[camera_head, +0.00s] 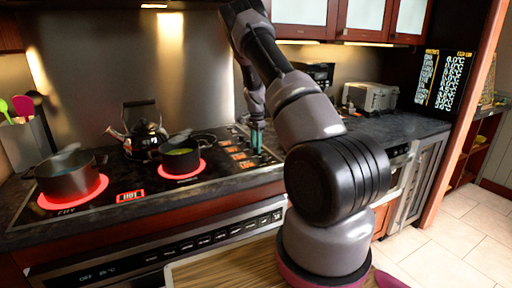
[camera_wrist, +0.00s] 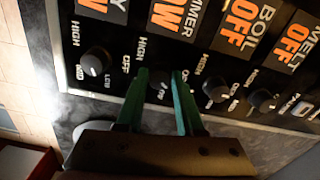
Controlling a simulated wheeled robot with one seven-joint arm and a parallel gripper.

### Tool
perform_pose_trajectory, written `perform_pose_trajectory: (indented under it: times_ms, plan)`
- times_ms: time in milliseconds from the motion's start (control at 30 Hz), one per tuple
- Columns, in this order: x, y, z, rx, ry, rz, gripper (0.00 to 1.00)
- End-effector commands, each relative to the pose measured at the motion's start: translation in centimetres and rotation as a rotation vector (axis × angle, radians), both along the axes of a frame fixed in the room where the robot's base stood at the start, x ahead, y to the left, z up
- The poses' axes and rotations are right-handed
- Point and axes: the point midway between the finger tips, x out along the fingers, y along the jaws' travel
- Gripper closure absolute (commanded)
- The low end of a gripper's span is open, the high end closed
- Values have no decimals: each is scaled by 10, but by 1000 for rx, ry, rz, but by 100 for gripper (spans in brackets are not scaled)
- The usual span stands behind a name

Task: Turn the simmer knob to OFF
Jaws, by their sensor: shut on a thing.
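The simmer knob (camera_wrist: 158,90) is a small black dial below the orange label ending in "MMER", whose visible letters read "OW". It sits between the two green fingers of my gripper (camera_wrist: 160,76), which is shut on it. The fingers partly hide the dial, so its pointer direction is unclear. "HIGH" and "OFF" are printed beside it. In the head view my gripper (camera_head: 257,141) points down at the control strip (camera_head: 240,155) right of the burners, and the knob is too small to make out.
Other black knobs flank it: one left (camera_wrist: 95,62), one right under BOIL (camera_wrist: 215,90), another farther right (camera_wrist: 263,100). Pots stand on two glowing red burners (camera_head: 73,190), (camera_head: 182,160). A kettle (camera_head: 140,135) stands behind. A toaster (camera_head: 370,97) is on the right counter.

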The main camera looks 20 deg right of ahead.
Motion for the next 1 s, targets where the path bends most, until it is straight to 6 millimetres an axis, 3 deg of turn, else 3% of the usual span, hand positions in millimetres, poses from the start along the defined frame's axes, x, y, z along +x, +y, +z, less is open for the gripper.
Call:
perform_pose_trajectory:
  times_ms: [500,1000]
  plan:
    - [1,-1,1,-1,-3,446,100]
    - [1,-1,1,-1,-3,632,100]
